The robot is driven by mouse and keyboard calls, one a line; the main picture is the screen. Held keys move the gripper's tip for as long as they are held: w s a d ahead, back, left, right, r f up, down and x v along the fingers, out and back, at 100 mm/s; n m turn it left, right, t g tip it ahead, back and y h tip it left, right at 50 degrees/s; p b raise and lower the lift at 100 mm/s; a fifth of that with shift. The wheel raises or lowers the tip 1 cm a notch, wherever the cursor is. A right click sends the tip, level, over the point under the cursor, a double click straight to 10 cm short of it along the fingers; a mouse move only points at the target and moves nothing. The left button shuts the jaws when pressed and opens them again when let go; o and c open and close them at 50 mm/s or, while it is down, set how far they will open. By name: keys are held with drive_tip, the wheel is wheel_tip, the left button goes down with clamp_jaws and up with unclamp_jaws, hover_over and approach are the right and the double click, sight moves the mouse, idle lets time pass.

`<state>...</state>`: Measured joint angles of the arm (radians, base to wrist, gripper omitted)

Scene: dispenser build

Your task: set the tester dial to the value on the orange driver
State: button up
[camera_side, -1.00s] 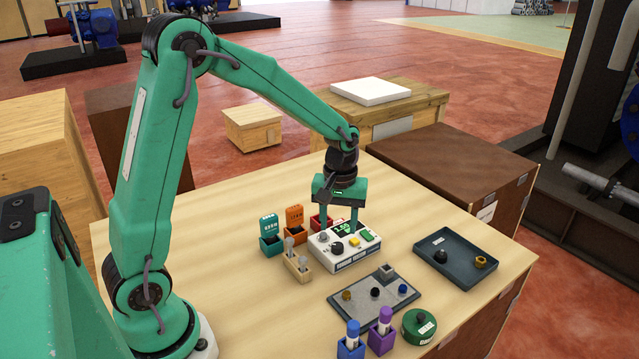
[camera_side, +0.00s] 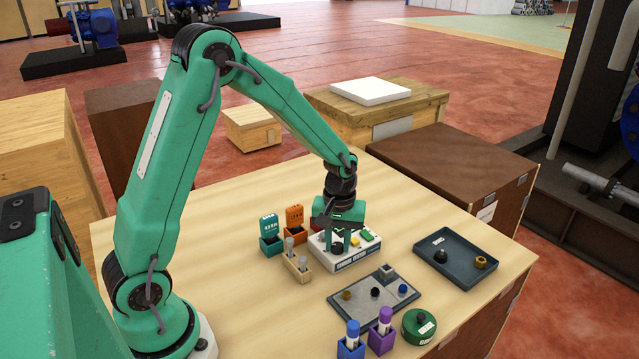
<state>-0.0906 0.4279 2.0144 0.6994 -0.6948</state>
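The tester (camera_side: 350,262) is a white box with a black dial (camera_side: 337,249) and a yellow button (camera_side: 355,241) on top. My gripper (camera_side: 339,243) points down over the tester, its green fingers at the dial. I cannot tell whether they touch it. The tester's display is mostly hidden by my gripper. An orange box (camera_side: 296,233) with a raised, marked orange plate (camera_side: 294,214) stands behind and left of the tester. It seems to be the orange driver; its marking is too small to read.
A teal box (camera_side: 271,243) and a wooden block with light pegs (camera_side: 297,268) stand left of the tester. A grey plate with small parts (camera_side: 362,307) lies in front. A dark tray (camera_side: 462,268) is at right. Blue (camera_side: 350,348) and purple (camera_side: 381,341) holders stand near a green round container (camera_side: 419,328).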

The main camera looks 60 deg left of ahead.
drive_tip(key=c, duration=0.4)
drive_tip(key=shift+m, duration=0.4)
drive_tip(key=m, duration=0.3)
drive_tip(key=shift+m, duration=0.3)
drive_tip(key=m, duration=1.3)
drive_tip(key=shift+m, duration=0.4)
